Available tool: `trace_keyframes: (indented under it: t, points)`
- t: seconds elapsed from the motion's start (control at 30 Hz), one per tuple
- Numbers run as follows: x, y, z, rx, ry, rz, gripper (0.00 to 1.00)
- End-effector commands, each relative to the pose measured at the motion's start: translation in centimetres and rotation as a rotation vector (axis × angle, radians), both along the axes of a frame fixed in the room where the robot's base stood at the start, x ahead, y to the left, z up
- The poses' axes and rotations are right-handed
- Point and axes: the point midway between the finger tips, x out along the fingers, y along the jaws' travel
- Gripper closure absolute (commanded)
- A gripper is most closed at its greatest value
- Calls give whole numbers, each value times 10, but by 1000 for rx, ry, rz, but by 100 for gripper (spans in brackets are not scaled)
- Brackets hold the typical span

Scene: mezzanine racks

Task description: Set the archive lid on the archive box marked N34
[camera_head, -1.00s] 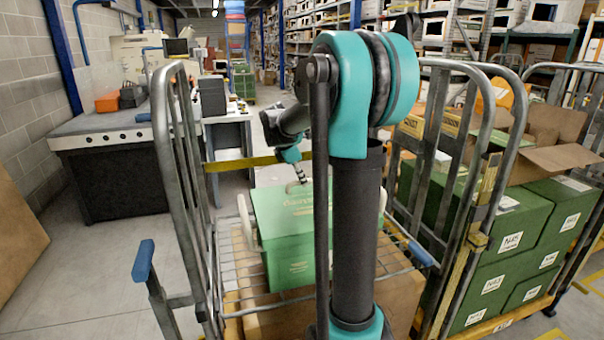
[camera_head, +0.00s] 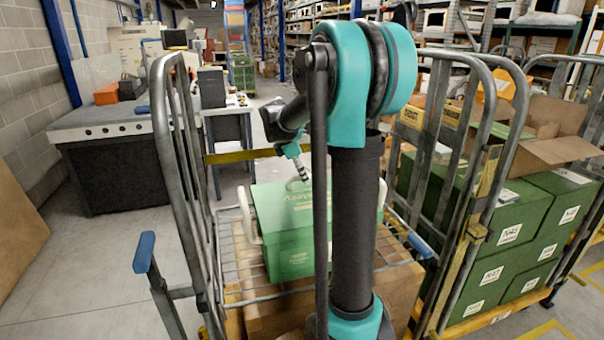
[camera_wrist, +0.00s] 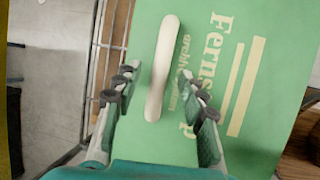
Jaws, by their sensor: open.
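A green box-shaped thing (camera_head: 290,248) with pale printing and white handles sits on the wire shelf of the roll cage in front of me. Whether its top is a separate lid is not clear. In the wrist view its green face (camera_wrist: 255,110) fills most of the picture, with one white handle (camera_wrist: 161,70). My gripper (camera_wrist: 158,87) is open, its fingers on either side of this handle, with gaps showing. My arm hides part of the box in the head view. Green archive boxes (camera_head: 513,212) with white labels stand at the right; I cannot make out N34 on any.
The roll cage's metal side frames (camera_head: 182,190) rise left and right of the green thing. Brown cardboard (camera_head: 270,318) lies under the wire shelf. A workbench (camera_head: 110,128) stands at left. An opened cardboard box (camera_head: 550,140) tops the right stack. The left floor is clear.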

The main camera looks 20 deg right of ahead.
Motion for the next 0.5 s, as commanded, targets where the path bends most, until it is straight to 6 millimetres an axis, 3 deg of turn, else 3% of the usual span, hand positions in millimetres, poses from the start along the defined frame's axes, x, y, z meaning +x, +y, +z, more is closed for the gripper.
trace_keyframes:
  t: [0.23,0.5]
  points:
    - [-2,4,9,0,0,1,59]
    - [-11,24,55,0,1,2,59]
